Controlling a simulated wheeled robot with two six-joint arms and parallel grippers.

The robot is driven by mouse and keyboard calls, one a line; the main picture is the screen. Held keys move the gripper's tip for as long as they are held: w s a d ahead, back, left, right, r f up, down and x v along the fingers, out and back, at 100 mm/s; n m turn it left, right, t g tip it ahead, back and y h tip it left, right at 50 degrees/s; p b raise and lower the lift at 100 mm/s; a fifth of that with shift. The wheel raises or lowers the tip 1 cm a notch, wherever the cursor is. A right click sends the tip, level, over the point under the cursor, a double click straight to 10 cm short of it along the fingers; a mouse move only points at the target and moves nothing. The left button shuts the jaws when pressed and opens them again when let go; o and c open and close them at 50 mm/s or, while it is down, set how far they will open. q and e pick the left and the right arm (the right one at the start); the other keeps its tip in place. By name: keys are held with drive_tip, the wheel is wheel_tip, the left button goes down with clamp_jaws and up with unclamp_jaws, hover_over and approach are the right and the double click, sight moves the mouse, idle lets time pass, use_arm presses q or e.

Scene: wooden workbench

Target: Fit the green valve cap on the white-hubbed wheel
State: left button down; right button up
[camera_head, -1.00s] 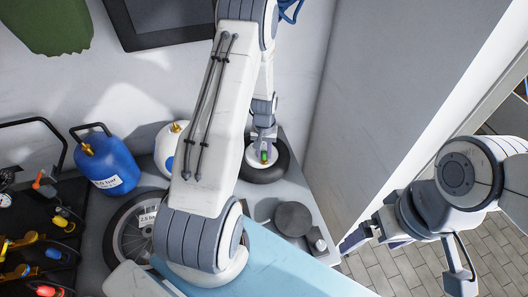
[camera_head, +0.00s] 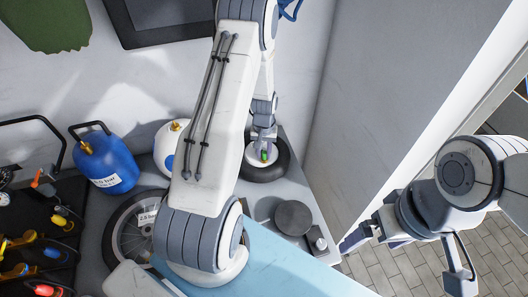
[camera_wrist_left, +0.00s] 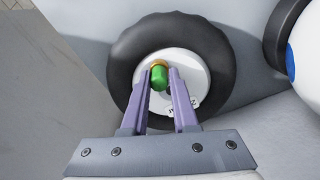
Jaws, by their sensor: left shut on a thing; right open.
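The green valve cap (camera_wrist_left: 160,78) is between the fingertips of my left gripper (camera_wrist_left: 161,84), which is shut on it. It also shows as a small green spot in the head view (camera_head: 264,155). The white-hubbed wheel (camera_wrist_left: 122,70) has a dark tyre and lies at the bench's back corner. My left gripper holds the cap over the white hub (camera_wrist_left: 196,68); a brassy ring shows at the cap's far end. Whether cap and valve stem touch I cannot tell. My right gripper (camera_head: 350,243) is open and empty, off the bench's right side.
A blue tank (camera_head: 104,163) and a white tank (camera_head: 170,145) stand left of my left arm. A spoked wheel (camera_head: 118,232) lies in front of them. A dark round disc (camera_head: 293,218) lies at the bench's right. A wall rises close behind the white-hubbed wheel.

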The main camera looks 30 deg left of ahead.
use_arm(q)
drive_tip(key=shift+c, duration=0.6)
unclamp_jaws()
drive_tip(key=shift+r, duration=0.1)
drive_tip(key=shift+r+p, duration=3.35)
drive_tip(key=shift+r, duration=1.1)
wheel_tip(320, 180, down, 8)
drive_tip(key=b, duration=0.6)
drive_tip(key=shift+f, duration=0.1)
drive_tip(key=shift+s, duration=0.1)
